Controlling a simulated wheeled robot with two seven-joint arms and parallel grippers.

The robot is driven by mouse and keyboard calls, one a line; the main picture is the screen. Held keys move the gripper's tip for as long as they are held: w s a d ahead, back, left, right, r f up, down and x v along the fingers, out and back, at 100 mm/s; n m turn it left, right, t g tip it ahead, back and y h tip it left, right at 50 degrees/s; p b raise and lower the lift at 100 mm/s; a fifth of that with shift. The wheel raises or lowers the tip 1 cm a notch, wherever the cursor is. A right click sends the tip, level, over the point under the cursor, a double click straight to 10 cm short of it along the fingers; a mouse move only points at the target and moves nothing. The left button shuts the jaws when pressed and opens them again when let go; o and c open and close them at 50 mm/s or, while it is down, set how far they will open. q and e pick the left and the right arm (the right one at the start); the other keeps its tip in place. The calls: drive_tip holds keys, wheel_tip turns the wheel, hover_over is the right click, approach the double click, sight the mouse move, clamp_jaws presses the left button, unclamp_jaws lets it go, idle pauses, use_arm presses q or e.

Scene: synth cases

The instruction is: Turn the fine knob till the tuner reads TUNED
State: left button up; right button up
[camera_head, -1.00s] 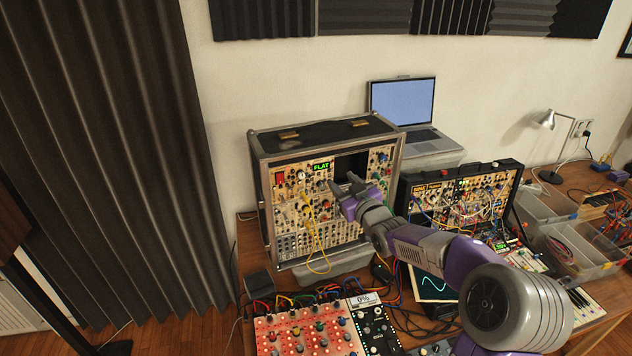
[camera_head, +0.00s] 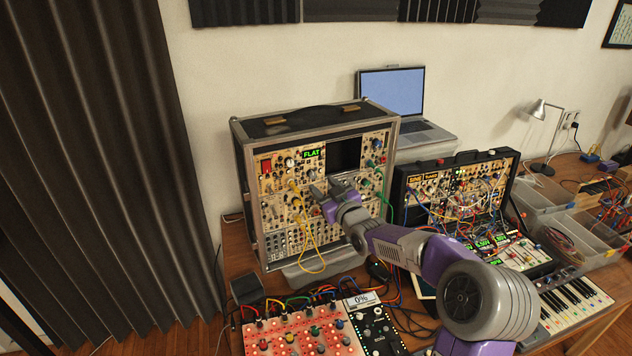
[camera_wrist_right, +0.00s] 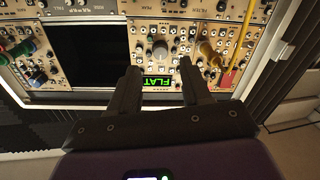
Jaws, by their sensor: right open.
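The tuner's display (camera_head: 311,154) glows green and reads FLAT, high on the front of the large modular case (camera_head: 244,172). In the right wrist view the display (camera_wrist_right: 157,82) appears upside down, framed between my fingers. A grey knob (camera_wrist_right: 160,48) sits just beyond it in that view; no label tells me whether it is the fine knob. My right gripper (camera_head: 325,188) is open and empty in front of the panel, below and slightly right of the display. Its two dark fingers (camera_wrist_right: 159,70) show apart in the wrist view. My left gripper is out of view.
A dark empty opening (camera_head: 345,155) lies right of the display. Yellow cables (camera_head: 312,245) hang down the panel left of my gripper. A smaller patched case (camera_head: 462,190) and a laptop (camera_head: 392,92) stand to the right. A red-lit mixer (camera_head: 300,333) lies in front.

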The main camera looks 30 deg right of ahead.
sight(313, 176)
drive_tip(key=shift+w+d, duration=0.15)
drive_tip(key=shift+w, duration=2.45)
drive_tip(key=shift+c, duration=0.3)
clamp_jaws()
